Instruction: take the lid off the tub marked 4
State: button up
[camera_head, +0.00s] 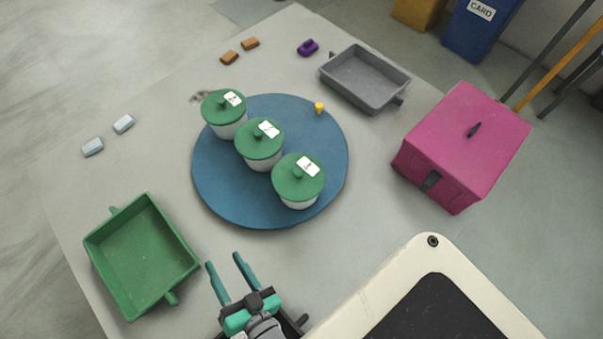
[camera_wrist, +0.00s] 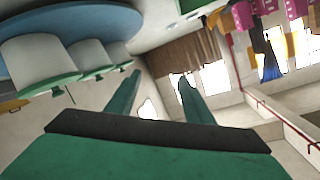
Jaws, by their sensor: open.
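Three white tubs with green knobbed lids stand in a diagonal row on a round blue board: a far-left lid (camera_head: 216,106), a middle lid (camera_head: 254,144) and a near-right lid (camera_head: 294,184). Each lid bears a white label; the marks are too small to read, so I cannot tell which tub is marked 4. My gripper (camera_head: 227,267) is open and empty, at the near side of the blue board (camera_head: 218,190), apart from the tubs. In the wrist view its fingers (camera_wrist: 155,95) are spread, with tubs (camera_wrist: 40,62) at the left.
A green tray (camera_head: 150,262) lies left of my gripper, and a grey tray (camera_head: 367,77) at the back. A pink box (camera_head: 465,145) stands at the right. A yellow peg (camera_head: 319,108) is on the board. Small brown, purple and pale blocks lie around the table's far and left parts.

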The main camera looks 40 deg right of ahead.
jog(key=w+a+r+m+g+y, duration=0.1)
jog(key=w+a+r+y, duration=0.3)
jog(key=w, duration=0.6)
jog(key=w+d+r+m+y, duration=0.1)
jog(key=w+r+m, duration=0.1)
jog(key=w+r, duration=0.65)
jog(key=w+a+r+m+g+y, duration=0.1)
jog(key=w+a+r+y, duration=0.15)
jog(key=w, duration=0.85)
jog(key=m+g+h, duration=0.4)
jog(key=g+h, duration=0.4)
jog(key=g, duration=0.5)
send_near(298, 171)
notch_tip(298, 171, down, 3)
jog(key=shift+w+f, duration=0.1)
jog(key=shift+d+f, duration=0.25)
jog(key=shift+f, duration=1.05)
jog(key=shift+d+f, duration=0.2)
jog(key=shift+f, duration=1.05)
